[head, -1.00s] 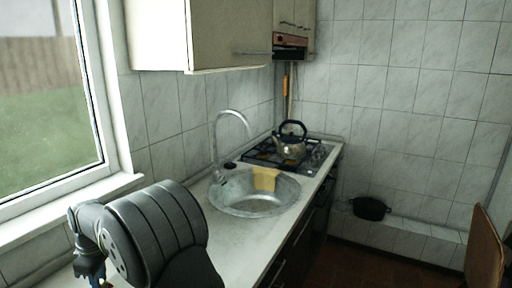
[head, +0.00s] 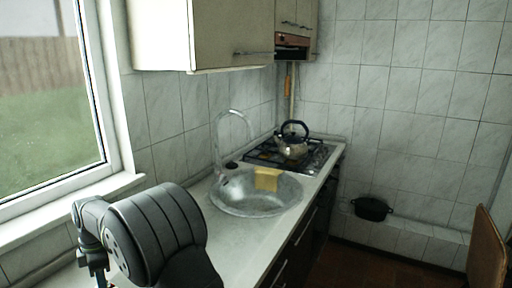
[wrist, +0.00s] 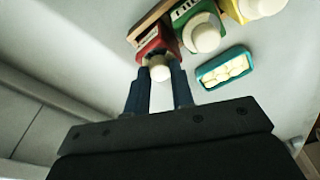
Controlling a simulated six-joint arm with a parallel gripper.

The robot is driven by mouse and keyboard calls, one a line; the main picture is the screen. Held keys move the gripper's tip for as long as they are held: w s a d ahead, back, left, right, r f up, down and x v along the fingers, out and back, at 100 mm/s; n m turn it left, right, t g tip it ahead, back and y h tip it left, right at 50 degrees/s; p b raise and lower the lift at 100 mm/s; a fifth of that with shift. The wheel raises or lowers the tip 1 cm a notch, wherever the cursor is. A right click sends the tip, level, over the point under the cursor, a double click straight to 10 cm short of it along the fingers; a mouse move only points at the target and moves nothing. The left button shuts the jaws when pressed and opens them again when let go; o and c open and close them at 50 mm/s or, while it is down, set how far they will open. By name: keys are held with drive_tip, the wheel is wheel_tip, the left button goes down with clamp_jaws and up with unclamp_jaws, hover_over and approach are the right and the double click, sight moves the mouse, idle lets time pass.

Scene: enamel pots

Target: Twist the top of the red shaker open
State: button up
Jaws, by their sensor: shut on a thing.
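The red shaker (wrist: 153,44) is at the top middle of the wrist view, with a round white top (wrist: 160,73) facing the camera. My gripper (wrist: 158,72) has its two dark blue fingers on either side of this white top and is shut on it. The fingers partly cover the shaker's near side. I cannot tell whether the top is turned. In the head view, my arm hides the shaker, and only part of my wrist shows at the lower left.
A green shaker (wrist: 186,20) stands close beside the red one, with a yellow shaker (wrist: 232,8) beyond it. A wooden strip (wrist: 150,22) lies behind them. A teal dish (wrist: 225,66) holds pale pieces. The sink (head: 230,207) and kettle (head: 291,147) are farther along the counter.

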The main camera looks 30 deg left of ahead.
drive_tip(key=shift+n, duration=0.3)
drive_tip(key=n, duration=0.4)
drive_tip(key=shift+n+h, duration=0.3)
drive_tip(key=o, duration=1.2)
drive_tip(key=shift+o, duration=0.2)
drive_tip(key=shift+r, duration=0.1)
drive_tip(key=shift+r, duration=3.45)
